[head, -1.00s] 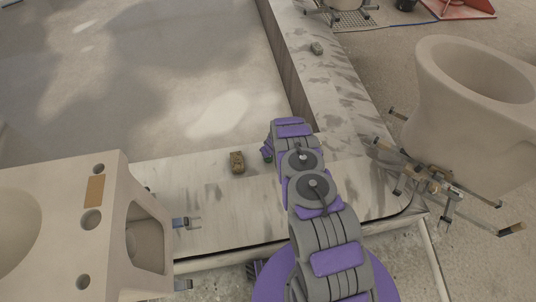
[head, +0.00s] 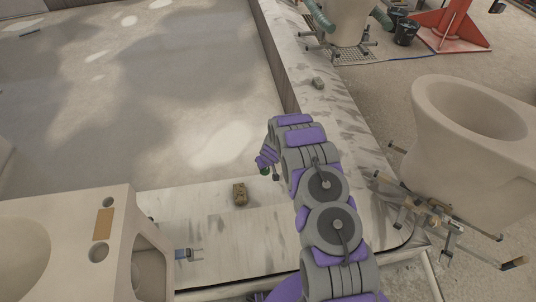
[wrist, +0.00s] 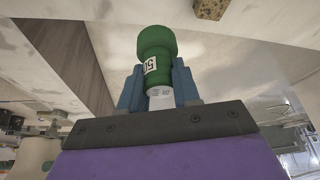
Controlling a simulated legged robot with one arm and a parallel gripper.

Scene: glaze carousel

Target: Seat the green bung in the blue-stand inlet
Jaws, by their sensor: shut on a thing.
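My gripper (wrist: 158,88) is shut on the green bung (wrist: 156,48), which sticks out beyond the blue-grey fingers and carries a white label. A pale ceramic piece (head: 65,207) with round holes (head: 100,251) stands at lower left. A small blue stand part (head: 183,254) pokes out from its right side. The bung is well apart from this piece. I cannot tell which hole is the inlet.
A brown sponge-like block (head: 240,194) lies on the ledge (head: 210,215) between my gripper and the left ceramic piece. A second ceramic piece (head: 440,150) stands on a metal clamp stand (head: 425,212) at right. A small grey block (head: 318,83) lies farther along the ledge.

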